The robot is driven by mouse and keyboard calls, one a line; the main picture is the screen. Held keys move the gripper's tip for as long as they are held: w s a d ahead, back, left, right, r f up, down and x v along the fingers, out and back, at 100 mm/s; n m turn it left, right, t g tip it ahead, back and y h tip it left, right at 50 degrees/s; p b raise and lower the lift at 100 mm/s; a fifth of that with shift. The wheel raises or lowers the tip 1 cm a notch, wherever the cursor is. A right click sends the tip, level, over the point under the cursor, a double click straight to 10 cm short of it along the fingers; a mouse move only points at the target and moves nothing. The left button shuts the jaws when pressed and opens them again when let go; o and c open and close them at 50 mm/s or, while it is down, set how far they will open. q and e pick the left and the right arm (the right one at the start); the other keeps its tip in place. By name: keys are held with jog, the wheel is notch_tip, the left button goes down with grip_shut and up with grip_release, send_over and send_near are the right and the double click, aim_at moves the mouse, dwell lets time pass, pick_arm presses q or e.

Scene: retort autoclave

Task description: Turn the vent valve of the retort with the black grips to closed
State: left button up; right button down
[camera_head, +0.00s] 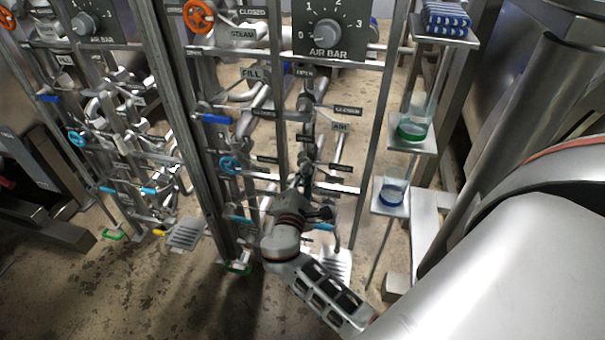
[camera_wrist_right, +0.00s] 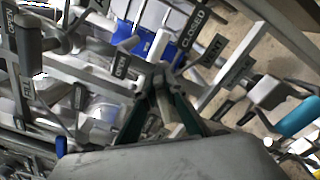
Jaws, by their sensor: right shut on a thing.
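My right gripper (camera_head: 303,192) reaches in low at the piping of the nearer retort panel, and its arm hides part of the lower valves. In the right wrist view the two dark fingers (camera_wrist_right: 160,82) converge and are shut on the lever of the vent valve (camera_wrist_right: 172,105), which is mostly hidden between them. A VENT plate (camera_wrist_right: 212,50) is right of the fingertips, a CLOSED plate (camera_wrist_right: 193,28) above right and an OPEN plate (camera_wrist_right: 121,65) on the left. I cannot make out the grip's colour or the exact lever angle. My left gripper is not in view.
Upright posts (camera_head: 375,150) frame the piping. An AIR BAR dial (camera_head: 328,31) is above, with an orange handwheel (camera_head: 198,15) and a blue handwheel (camera_head: 230,165) on the left. Small shelves with a green-based beaker (camera_head: 412,130) and a blue-based beaker (camera_head: 391,196) stand at right. Another similar panel is farther left.

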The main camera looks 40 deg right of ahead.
jog(key=shift+s+d+f+m+b, duration=0.1)
jog(key=shift+s+f+m+b, duration=0.1)
jog(key=shift+f+m+b, duration=0.65)
jog(key=shift+m, duration=0.55)
jog(key=shift+s+m+b, duration=0.1)
jog(key=shift+m+b, duration=0.3)
jog(key=shift+b, duration=0.2)
jog(key=shift+d+f+m+b, duration=0.1)
jog(key=shift+f+m+b, duration=0.1)
jog(key=shift+m+b, duration=1.15)
jog(key=shift+m, duration=0.45)
jog(key=shift+r, duration=0.15)
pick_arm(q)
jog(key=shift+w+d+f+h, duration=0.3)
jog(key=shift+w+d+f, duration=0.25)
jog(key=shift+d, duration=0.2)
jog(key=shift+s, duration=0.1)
